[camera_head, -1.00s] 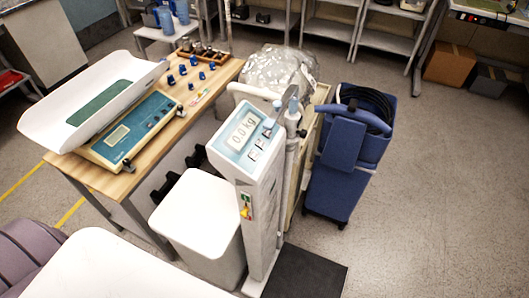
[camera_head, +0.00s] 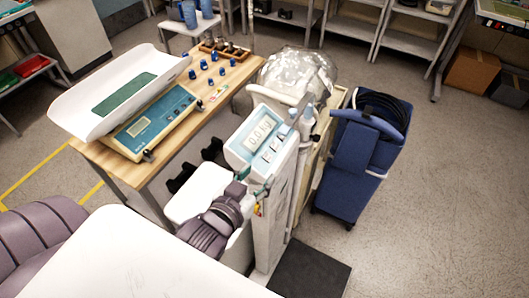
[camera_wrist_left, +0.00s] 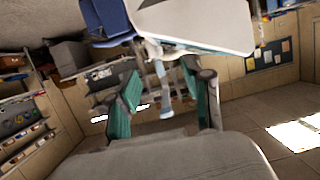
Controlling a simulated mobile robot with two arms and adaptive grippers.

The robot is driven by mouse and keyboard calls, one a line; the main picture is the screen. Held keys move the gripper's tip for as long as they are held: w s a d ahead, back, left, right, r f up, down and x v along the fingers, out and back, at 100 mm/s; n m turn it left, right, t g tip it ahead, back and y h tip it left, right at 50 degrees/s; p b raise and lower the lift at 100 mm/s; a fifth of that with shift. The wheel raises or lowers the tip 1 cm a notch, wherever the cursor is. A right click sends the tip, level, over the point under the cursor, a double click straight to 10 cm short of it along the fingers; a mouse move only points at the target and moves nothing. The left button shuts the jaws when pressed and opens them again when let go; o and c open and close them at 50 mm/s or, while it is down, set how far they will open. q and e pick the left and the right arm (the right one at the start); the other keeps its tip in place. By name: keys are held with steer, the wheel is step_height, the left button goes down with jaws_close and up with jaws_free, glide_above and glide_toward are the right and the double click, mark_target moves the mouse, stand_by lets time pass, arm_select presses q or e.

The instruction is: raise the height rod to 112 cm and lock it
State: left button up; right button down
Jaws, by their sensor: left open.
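The white column scale (camera_head: 275,195) stands in the middle of the head view, its blue-framed display (camera_head: 261,133) reading 0.0 kg. The grey height rod (camera_head: 302,170) rises along its right side, with light blue parts (camera_head: 308,116) and a black knob (camera_head: 316,138) near the top. The rod's centimetre marks are too small to read. My left gripper (camera_head: 258,193) is left of the column, below the display. In the left wrist view its teal-padded fingers (camera_wrist_left: 167,103) are apart, with a pale blue part (camera_wrist_left: 163,90) visible between them; I cannot tell whether it touches them. My right gripper is not in view.
A wooden table (camera_head: 138,172) with a baby scale (camera_head: 118,95) stands at left. A white bin (camera_head: 195,192) is under my left arm. A blue cart (camera_head: 355,165) and a bagged item (camera_head: 298,75) stand close behind the scale. The floor at right is clear.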

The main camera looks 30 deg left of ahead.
mark_target(292, 117)
arm_select(q)
step_height(292, 117, up, 7)
steer(key=w+d+t, duration=0.1)
steer(key=d+t, duration=0.1)
steer(key=t, duration=0.2)
steer(key=shift+h, duration=0.4)
steer(key=w+b, duration=0.7)
steer(key=shift+w+f, duration=0.15)
steer(key=shift+w, duration=0.05)
steer(key=w, duration=0.3)
steer(key=w+p, duration=0.1)
steer(key=w, duration=0.1)
steer(key=shift+r, duration=0.35)
steer(key=shift+w+d, duration=0.1)
steer(key=shift+w, duration=0.45)
jaws_close()
